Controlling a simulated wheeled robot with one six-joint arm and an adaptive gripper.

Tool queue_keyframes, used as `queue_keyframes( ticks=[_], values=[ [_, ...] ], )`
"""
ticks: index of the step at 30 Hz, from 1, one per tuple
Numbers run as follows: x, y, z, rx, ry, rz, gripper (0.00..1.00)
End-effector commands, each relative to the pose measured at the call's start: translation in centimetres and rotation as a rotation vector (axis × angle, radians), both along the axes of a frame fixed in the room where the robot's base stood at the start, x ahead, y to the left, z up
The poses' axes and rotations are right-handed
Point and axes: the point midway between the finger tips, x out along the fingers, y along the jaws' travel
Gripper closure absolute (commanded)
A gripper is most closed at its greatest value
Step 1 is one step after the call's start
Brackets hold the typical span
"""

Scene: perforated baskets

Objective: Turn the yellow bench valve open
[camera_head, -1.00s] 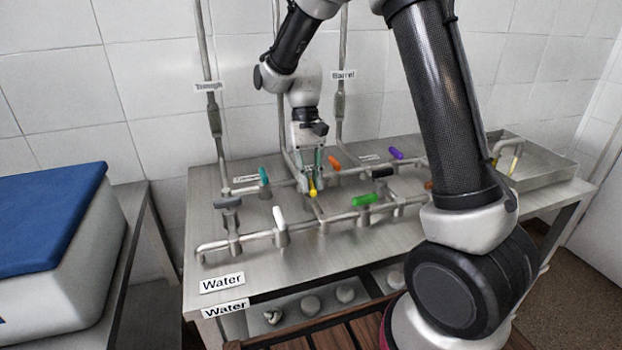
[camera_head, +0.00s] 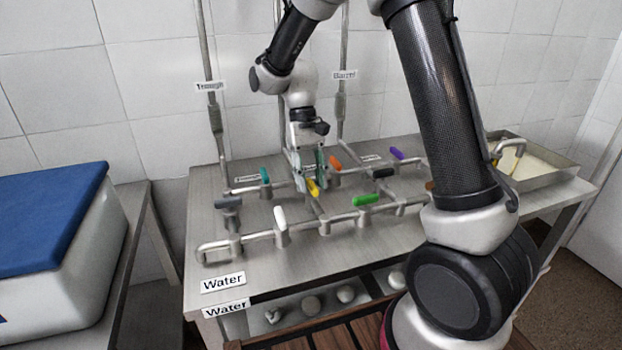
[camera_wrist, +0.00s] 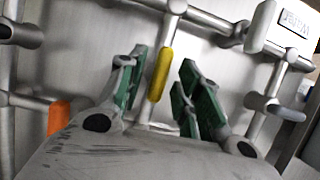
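The yellow valve handle (camera_head: 313,187) sits on a pipe near the middle of the bench. In the wrist view the yellow handle (camera_wrist: 161,74) lies roughly along its pipe, between the green pads of my gripper (camera_wrist: 163,66). The fingers are spread, with a visible gap on each side of the handle. In the head view my gripper (camera_head: 311,178) points down over the yellow valve from behind. It partly hides the valve's base and the pipe behind it.
Near the gripper are the orange (camera_head: 335,163), teal (camera_head: 264,175), white (camera_head: 280,218), green (camera_head: 365,199), black (camera_head: 383,173) and purple (camera_head: 397,154) handles. A grey handle (camera_head: 228,202) is at left. A spout (camera_head: 512,143) hangs over a trough (camera_head: 569,174) at right.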

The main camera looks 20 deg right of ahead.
Motion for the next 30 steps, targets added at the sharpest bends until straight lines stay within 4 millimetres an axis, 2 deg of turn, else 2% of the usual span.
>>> queue_keyframes(
  ticks=[7,11,14,24,30],
  values=[
    [0.0,0.0,0.0,0.0,0.001,-0.001,0.63],
    [0.3,0.0,0.7,0.001,0.0,-0.001,0.63],
    [0.9,0.0,2.1,0.001,-0.002,-0.001,0.63],
    [3.7,0.0,8.9,0.001,-0.002,-0.001,0.63],
    [4.5,0.1,10.8,0.0,0.001,-0.001,0.63]
  ],
)
